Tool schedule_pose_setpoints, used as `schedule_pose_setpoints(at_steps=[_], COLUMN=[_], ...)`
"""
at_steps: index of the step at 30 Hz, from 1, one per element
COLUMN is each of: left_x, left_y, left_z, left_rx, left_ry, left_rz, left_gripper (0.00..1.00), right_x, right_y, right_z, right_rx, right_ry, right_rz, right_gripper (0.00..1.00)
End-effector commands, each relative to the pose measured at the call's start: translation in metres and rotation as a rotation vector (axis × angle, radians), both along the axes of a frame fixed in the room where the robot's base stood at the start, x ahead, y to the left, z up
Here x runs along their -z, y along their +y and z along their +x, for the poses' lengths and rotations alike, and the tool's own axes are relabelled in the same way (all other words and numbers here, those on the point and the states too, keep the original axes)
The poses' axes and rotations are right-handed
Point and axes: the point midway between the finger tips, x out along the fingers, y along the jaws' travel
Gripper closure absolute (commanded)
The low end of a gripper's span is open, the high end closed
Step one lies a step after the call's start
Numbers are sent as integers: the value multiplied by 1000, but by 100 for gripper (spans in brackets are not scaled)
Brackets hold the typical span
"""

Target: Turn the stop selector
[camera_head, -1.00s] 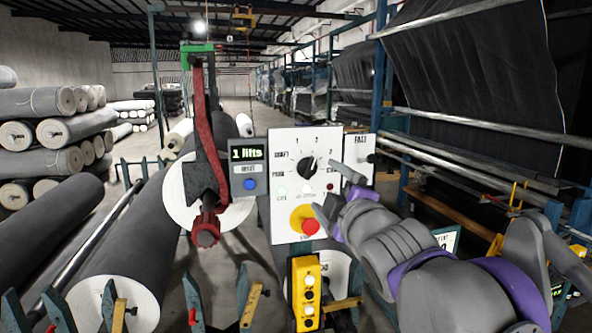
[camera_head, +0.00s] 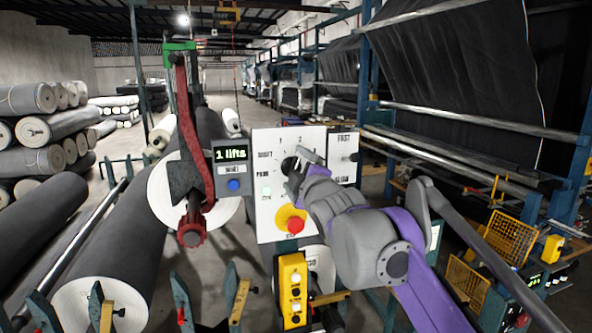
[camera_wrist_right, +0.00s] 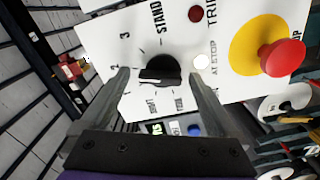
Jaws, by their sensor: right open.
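The stop selector is a black rotary knob (camera_wrist_right: 160,70) on a white panel (camera_head: 265,148), ringed by printed numbers and words. A pale mark shows on its left side in the wrist view; I cannot tell exactly which label it points to. My right gripper (camera_head: 297,168) is at the panel and covers much of the knob in the head view. In the right wrist view the gripper (camera_wrist_right: 160,78) is open, with one finger on each side of the knob and gaps visible. Contact is not visible. My left gripper is out of view.
A red stop button (camera_head: 295,225) on a yellow disc sits below the knob. A display box (camera_head: 232,168) reading "1 lifts" and a red lever (camera_head: 184,130) stand left of the panel. A yellow button box (camera_head: 292,290) hangs below. Grey rolls (camera_head: 110,240) fill the left.

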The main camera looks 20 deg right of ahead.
Motion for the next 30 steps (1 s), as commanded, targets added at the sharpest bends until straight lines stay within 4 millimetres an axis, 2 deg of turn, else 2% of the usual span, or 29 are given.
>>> schedule_pose_setpoints(at_steps=[3, 4, 15, 18, 30], left_x=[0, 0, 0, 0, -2], left_y=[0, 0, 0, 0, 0], left_z=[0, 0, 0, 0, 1], left_rx=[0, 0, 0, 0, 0], left_ry=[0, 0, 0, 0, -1], left_rz=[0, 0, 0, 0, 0], left_gripper=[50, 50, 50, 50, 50], right_x=[0, 0, 0, 0, 0], right_y=[0, 0, 0, 0, 0], right_z=[0, 0, 0, 0, 0], right_rx=[0, 0, 0, 0, -1], right_ry=[0, 0, 0, 0, 3], right_rz=[0, 0, 0, 0, 88], right_gripper=[5, 9, 75, 91, 91])
